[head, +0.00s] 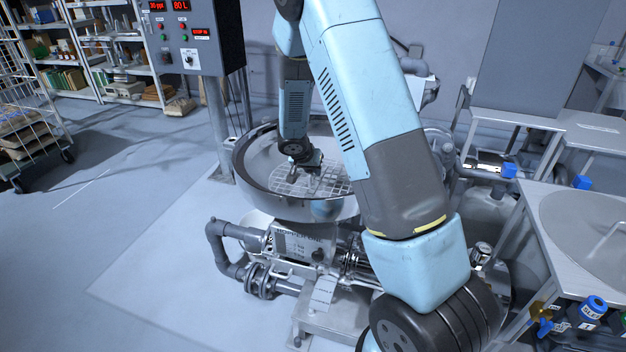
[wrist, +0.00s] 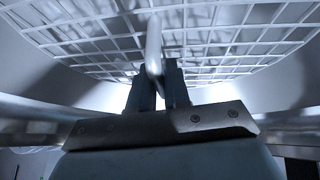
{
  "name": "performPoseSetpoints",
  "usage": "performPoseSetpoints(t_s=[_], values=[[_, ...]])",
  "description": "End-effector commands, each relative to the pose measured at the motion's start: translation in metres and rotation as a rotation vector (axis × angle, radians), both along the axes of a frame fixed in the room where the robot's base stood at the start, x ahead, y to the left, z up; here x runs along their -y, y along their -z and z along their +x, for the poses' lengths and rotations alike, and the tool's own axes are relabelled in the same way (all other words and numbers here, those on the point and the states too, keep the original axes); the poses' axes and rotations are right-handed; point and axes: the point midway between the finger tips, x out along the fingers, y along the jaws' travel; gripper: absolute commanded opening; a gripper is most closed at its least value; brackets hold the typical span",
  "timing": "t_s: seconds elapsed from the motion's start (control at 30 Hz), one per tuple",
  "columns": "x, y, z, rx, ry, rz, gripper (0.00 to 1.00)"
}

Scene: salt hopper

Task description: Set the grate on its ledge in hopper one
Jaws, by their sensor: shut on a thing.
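The grate (head: 328,183), a round wire mesh of pale bars, is inside the round metal bowl of hopper one (head: 254,187). My gripper (head: 305,168) is over the grate inside the bowl, pointing down. In the wrist view my gripper (wrist: 158,90) is shut on an upright pale handle (wrist: 154,45) that meets the mesh of the grate (wrist: 225,35). The bowl's pale inner wall shows around the mesh. I cannot tell whether the grate's edge rests on the ledge; the ledge is not clearly visible and my arm hides the bowl's right side.
A control box (head: 196,38) with red displays stands on a post behind the bowl's left. Pipes and a pump (head: 265,278) sit below the bowl. Metal tables (head: 515,125) stand at right, shelves (head: 95,45) and a wire cart (head: 30,135) at left. The left floor is clear.

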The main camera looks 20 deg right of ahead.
Motion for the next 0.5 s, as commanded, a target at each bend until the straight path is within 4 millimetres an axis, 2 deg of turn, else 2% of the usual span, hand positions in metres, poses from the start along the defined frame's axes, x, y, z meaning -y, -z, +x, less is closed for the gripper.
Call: performPoseSetpoints(t_s=[0.23, 0.5], values=[[0.0, 0.029, 0.0, -0.003, -0.001, -0.002, 0.0], [0.0, 0.035, 0.0, -0.001, -0.002, -0.001, 0.0]])
